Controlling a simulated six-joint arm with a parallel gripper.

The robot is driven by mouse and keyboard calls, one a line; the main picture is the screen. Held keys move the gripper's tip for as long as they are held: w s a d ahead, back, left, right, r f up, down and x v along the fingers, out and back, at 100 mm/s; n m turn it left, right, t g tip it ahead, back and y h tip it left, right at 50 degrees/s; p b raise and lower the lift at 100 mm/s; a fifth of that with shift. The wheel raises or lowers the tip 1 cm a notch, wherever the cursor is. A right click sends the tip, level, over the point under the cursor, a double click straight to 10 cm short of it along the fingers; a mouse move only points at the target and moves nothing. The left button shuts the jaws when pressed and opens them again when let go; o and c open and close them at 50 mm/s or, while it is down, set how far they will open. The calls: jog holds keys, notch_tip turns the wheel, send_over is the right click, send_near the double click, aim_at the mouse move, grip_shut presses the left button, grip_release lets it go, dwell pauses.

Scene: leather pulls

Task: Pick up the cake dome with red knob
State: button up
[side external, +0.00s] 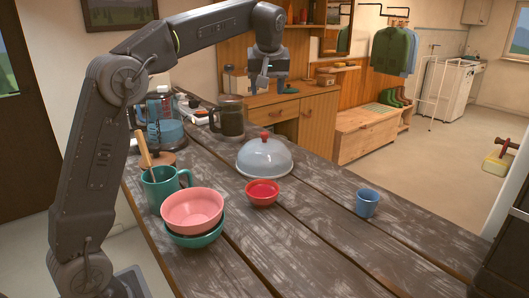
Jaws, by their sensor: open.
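The cake dome (264,159) is a pale, glassy dome with a small red knob (265,136) on top. It stands upright on the wooden table, near the middle of the side external view. My gripper (271,88) is above the dome and apart from it, pointing down with its jaws open and nothing between them. A clear gap separates the fingertips from the red knob. How far my gripper is in depth from the dome is hard to tell.
A pink bowl (193,209) sits in a green bowl (194,239), beside a green mug (160,187). A dark glass jug (229,120) stands behind. A blue cup (367,202) is at right. The table's front right is clear.

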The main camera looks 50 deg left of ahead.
notch_tip(320, 180, down, 3)
send_over(265, 133)
jog(key=s+d, duration=0.2)
jog(key=d, duration=0.1)
jog(key=f, duration=0.7)
jog(key=shift+w+a+f, duration=0.2)
jog(key=shift+a, duration=0.05)
jog(key=shift+a+x, duration=0.15)
jog(key=shift+x, duration=1.25)
jog(key=shift+a+x, duration=0.1)
jog(key=shift+x, duration=1.25)
jog(key=shift+w+r, duration=0.1)
grip_shut()
